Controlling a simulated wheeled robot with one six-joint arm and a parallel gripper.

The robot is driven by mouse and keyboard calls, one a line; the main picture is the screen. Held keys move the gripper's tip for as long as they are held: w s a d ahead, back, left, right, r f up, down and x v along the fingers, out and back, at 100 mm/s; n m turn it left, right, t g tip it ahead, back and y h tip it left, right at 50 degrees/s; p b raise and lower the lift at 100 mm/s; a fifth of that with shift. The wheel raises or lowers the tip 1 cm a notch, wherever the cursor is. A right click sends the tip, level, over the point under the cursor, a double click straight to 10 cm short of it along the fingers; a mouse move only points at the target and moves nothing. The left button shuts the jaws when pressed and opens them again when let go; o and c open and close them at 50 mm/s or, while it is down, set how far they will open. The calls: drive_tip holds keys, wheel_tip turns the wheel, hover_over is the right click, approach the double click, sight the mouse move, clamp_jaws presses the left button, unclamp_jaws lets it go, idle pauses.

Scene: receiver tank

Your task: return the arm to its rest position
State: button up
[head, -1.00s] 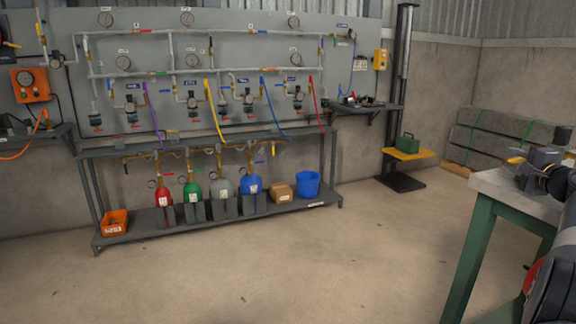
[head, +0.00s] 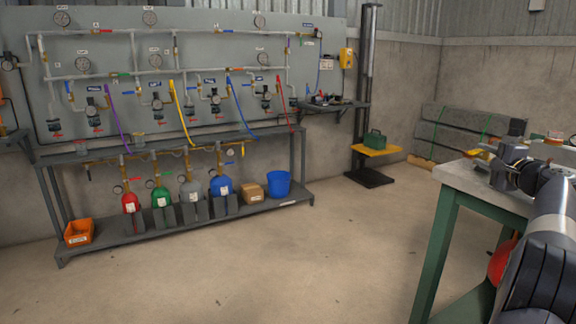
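My arm (head: 548,235) shows at the right edge in the head view, reaching up beside the green-legged workbench (head: 455,180). The end of my arm, with my gripper (head: 490,152), is over the near-left part of the bench top. The fingers are too small and overlapped to tell whether they are open or shut, or whether anything is between them.
A pipe panel (head: 115,120) with gauges stands at the left. Below it a rack shelf (head: 95,246) holds small cylinders, an orange bin (head: 78,232) and a blue bucket (head: 278,184). A lift with a yellow platform (head: 376,149) stands behind. The middle floor is clear.

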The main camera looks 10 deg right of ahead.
sight(478, 153)
drive_tip(key=w, duration=0.4)
drive_tip(key=shift+w+d+p, duration=0.1)
drive_tip(key=shift+w+p, duration=0.25)
drive_tip(key=shift+w, duration=0.4)
drive_tip(key=shift+w+f+m+h+b, duration=0.1)
drive_tip(key=shift+m+h+b, duration=0.3)
drive_tip(key=shift+h+b, duration=0.2)
drive_tip(key=shift+w+m+g+h, duration=0.35)
drive_tip(key=shift+m+h, duration=0.45)
drive_tip(key=shift+h, duration=0.4)
drive_tip(key=shift+d, duration=0.1)
